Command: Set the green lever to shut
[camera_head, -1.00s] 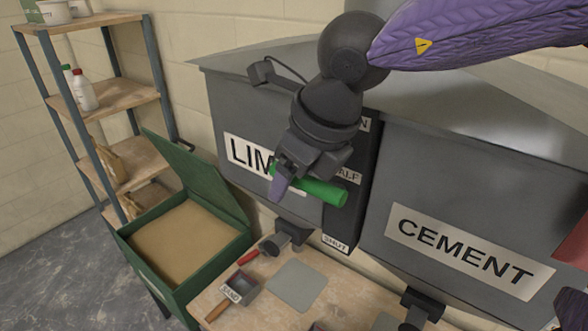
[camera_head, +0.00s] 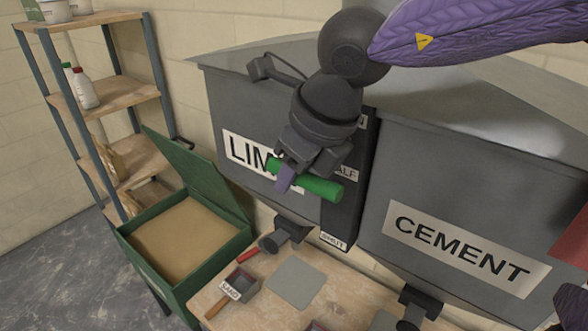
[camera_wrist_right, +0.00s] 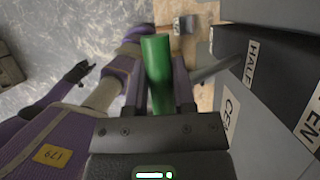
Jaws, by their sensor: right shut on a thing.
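The green lever (camera_head: 322,187) sticks out in front of the dark label plate (camera_head: 343,215) between the LIME and CEMENT tubs. Its handle is beside the HALF label, above the SHUT label (camera_head: 333,241). My right gripper (camera_head: 285,178) is shut on the green handle. The right wrist view shows the handle (camera_wrist_right: 157,72) between the two fingers, with a grey rod running toward the plate. A dark, hand-like part of mine (camera_wrist_right: 78,73) shows small at the left there, and its jaws are unclear.
The LIME tub (camera_head: 232,105) and CEMENT tub (camera_head: 450,180) stand close on either side. An open green box (camera_head: 137,270) and a shelf (camera_head: 125,93) stand left.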

